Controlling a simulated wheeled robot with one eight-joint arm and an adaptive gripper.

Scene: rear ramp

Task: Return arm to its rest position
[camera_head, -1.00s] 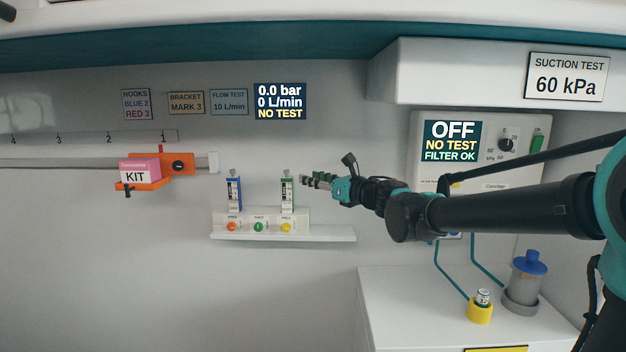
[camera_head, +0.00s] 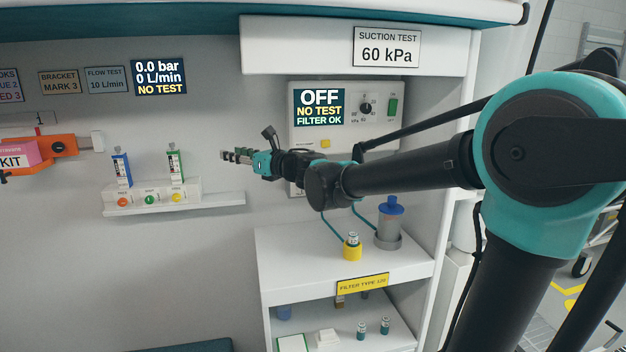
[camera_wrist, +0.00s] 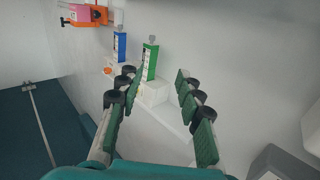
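My arm reaches across the head view from the right, bent at the large teal joint, with the forearm pointing left. My gripper (camera_head: 236,156) is at its far end, in front of the wall between the small shelf and the suction panel. In the wrist view my gripper (camera_wrist: 165,110) has its two green-padded fingers spread apart with nothing between them. Beyond the fingers stand the green flowmeter (camera_wrist: 150,62) and the blue flowmeter (camera_wrist: 119,46). The gripper touches nothing that I can see.
The wall shelf (camera_head: 225,199) carries the flowmeters and coloured knobs. An orange bracket (camera_head: 60,146) with a pink kit is at left. The suction panel (camera_head: 300,150) is behind my arm.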

